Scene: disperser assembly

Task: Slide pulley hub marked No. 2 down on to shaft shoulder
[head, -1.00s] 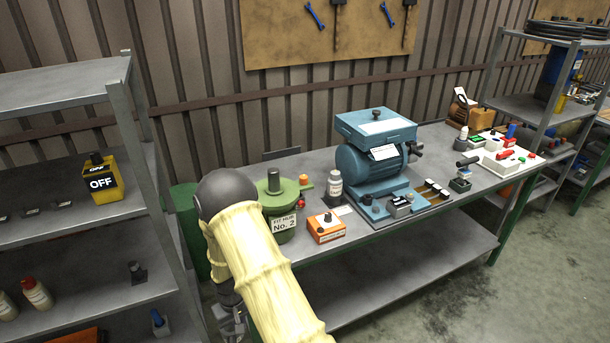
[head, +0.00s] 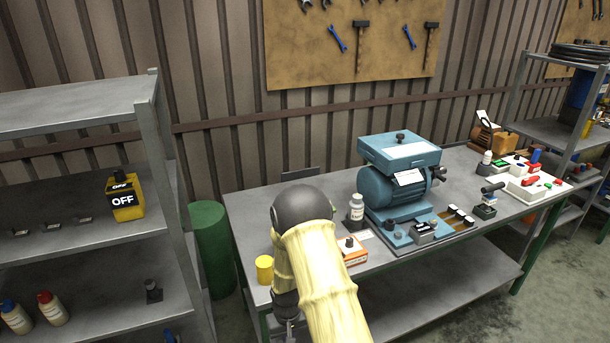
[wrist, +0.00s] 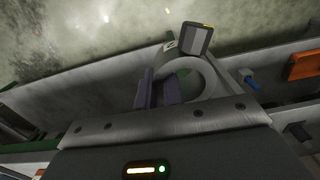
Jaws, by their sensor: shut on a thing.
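My gripper (head: 286,325) hangs low at the bottom of the head view, beside the bench's near left end and mostly cut off. In the wrist view my gripper (wrist: 160,92) is shut on a grey ring-like hub (wrist: 207,78) with a wide through-hole. A dark tag-like plate stands out from its upper rim. The hub is apart from the bench top.
The bench (head: 240,215) carries a yellow cup-like part (head: 264,269), an orange-and-white box (head: 352,250), a grey bottle (head: 356,208) and a blue motor machine (head: 400,185). A grey shelf (head: 80,170) stands left, a green drum (head: 210,245) between. Floor at right is open.

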